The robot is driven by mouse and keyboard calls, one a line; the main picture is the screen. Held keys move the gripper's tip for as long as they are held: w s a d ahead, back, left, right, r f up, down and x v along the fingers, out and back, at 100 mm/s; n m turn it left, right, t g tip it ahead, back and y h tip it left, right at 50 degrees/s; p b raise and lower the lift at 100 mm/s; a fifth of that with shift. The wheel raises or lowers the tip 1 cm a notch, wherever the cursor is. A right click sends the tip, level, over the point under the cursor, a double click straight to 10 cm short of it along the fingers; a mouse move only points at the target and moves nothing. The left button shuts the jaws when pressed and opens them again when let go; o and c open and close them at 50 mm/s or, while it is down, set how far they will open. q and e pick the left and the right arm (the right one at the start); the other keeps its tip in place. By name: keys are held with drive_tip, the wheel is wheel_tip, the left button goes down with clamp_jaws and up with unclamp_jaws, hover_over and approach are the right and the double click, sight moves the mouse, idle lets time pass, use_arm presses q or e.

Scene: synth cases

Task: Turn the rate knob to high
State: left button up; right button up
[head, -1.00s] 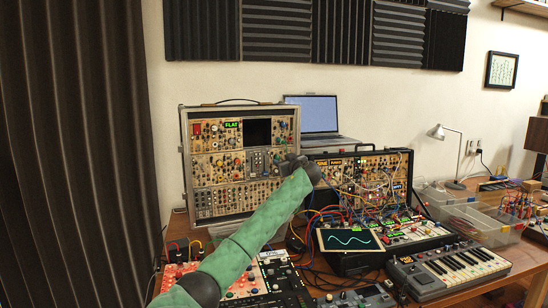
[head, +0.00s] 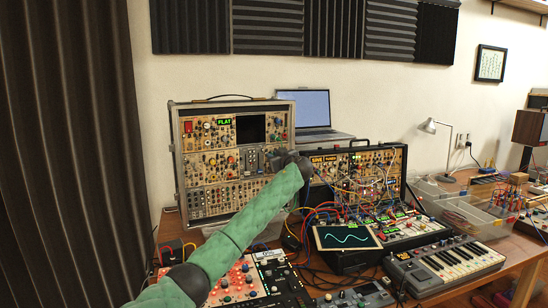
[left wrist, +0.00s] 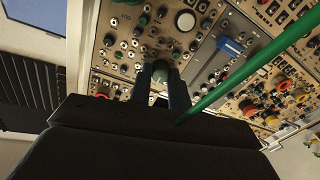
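My left gripper (head: 292,158) is at the lower right front of the tall modular synth case (head: 171,150), at the end of my green-sleeved arm. In the left wrist view its two dark fingers (left wrist: 160,88) are apart at the panel, with a dark round knob (left wrist: 160,70) between their tips. Whether they press on the knob is unclear. No label can be read, so I cannot tell whether this is the rate knob or how it is set. The gripper and arm hide part of the panel in the head view. My right gripper is not in view.
A green bar or cable (left wrist: 235,80) crosses the left wrist view beside the fingers. A second synth case (head: 340,150) with many patch cables stands close on the right. A tilted screen (head: 345,237) and a small keyboard (head: 450,262) are on the crowded table.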

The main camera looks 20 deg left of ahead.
use_arm(q)
clamp_jaws()
